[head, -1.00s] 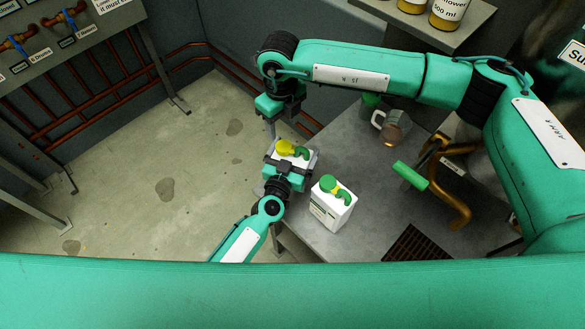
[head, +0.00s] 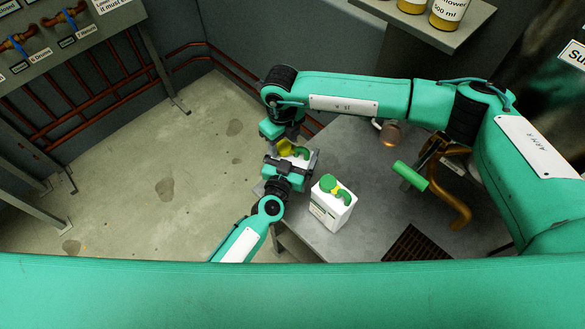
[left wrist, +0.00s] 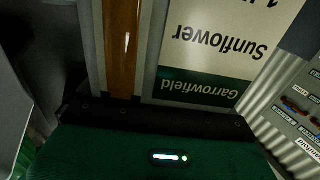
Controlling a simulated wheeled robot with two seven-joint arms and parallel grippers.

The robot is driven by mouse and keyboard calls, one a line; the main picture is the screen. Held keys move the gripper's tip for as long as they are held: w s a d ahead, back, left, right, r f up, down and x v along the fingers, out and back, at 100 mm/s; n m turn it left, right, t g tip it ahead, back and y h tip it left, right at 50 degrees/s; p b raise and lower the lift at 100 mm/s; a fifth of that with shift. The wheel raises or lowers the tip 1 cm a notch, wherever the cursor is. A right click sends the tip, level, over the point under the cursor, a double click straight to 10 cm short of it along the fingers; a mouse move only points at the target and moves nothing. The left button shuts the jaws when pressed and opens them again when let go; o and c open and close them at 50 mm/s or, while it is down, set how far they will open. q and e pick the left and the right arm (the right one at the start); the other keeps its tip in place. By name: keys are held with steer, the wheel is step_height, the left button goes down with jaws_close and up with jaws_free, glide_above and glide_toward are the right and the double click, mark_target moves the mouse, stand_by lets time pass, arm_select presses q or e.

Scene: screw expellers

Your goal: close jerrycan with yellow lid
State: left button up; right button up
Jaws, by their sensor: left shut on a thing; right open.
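In the head view, a white jerrycan (head: 301,160) with a green handle (head: 302,152) is in my left gripper (head: 290,165). The yellow lid (head: 286,147) sits at its top, partly covered, so I cannot tell how it is seated. My left gripper is shut on the jerrycan's body. The left wrist view shows the can's label (left wrist: 210,50) upside down, reading "Sunflower" and "Garrowfield", beside an amber strip (left wrist: 121,45). My right gripper (head: 279,138) is open, pointing down right at the yellow lid; its fingertips are partly hidden.
A press with a green handle (head: 410,175) and a floor-like grate (head: 415,246) are further right. A shelf with jars (head: 448,14) is behind.

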steer(key=shift+f, duration=0.1)
steer(key=c, duration=1)
steer(key=shift+m, duration=1.5)
steer(key=o, duration=1.1)
steer(key=shift+r, duration=2.3)
